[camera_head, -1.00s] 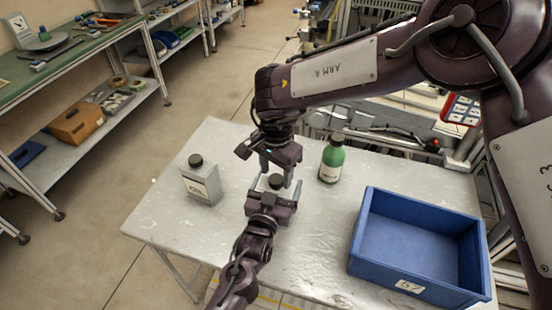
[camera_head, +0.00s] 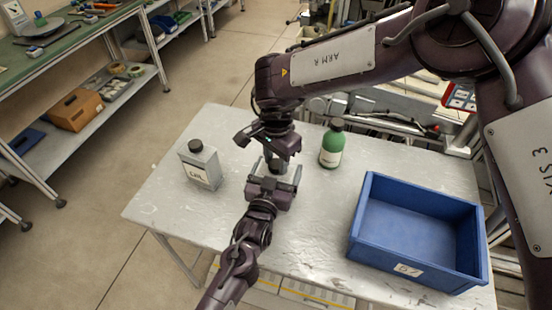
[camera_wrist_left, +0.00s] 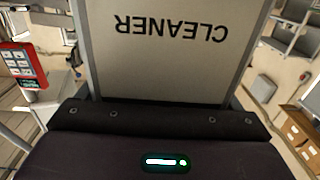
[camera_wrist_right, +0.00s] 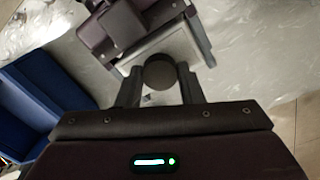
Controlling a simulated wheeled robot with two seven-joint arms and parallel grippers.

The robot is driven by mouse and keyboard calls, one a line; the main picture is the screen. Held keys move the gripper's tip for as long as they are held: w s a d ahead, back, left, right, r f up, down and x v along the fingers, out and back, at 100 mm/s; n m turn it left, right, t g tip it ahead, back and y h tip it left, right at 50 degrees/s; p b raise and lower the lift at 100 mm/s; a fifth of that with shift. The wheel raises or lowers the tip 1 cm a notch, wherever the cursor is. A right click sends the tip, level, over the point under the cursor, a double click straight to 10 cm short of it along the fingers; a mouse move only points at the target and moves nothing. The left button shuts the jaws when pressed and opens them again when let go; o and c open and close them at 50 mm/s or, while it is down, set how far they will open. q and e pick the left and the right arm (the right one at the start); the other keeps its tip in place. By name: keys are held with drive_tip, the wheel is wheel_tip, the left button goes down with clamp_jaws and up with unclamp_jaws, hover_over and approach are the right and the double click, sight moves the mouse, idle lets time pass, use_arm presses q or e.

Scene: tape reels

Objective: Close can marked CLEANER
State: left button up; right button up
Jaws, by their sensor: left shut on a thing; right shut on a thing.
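The grey can marked CLEANER (camera_wrist_left: 165,45) fills the upper part of the left wrist view, its label upside down there. My left gripper (camera_head: 274,178) is shut on the can's body and holds it at the table's middle. My right gripper (camera_head: 277,163) is above it, shut on the can's dark round cap (camera_wrist_right: 159,73). In the right wrist view the cap sits between the two fingertips, over the can's pale top (camera_wrist_right: 172,47). In the head view the grippers hide most of the can. Whether the cap is fully seated cannot be told.
A grey can with a black cap (camera_head: 201,168) stands to the left on the metal table (camera_head: 165,208). A green bottle with a dark cap (camera_head: 332,143) stands to the right. An empty blue bin (camera_head: 385,254) sits at the front right. Shelving stands beyond the table at left.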

drive_tip(key=m, duration=0.4)
drive_tip(key=shift+m, duration=0.3)
drive_tip(key=m, duration=0.5)
drive_tip(key=shift+m, duration=0.3)
drive_tip(key=m, duration=0.5)
drive_tip(key=shift+m, duration=0.3)
drive_tip(key=m, duration=0.5)
drive_tip(key=shift+f, duration=0.1)
drive_tip(key=m, duration=1.9)
drive_tip(key=o, duration=1.1)
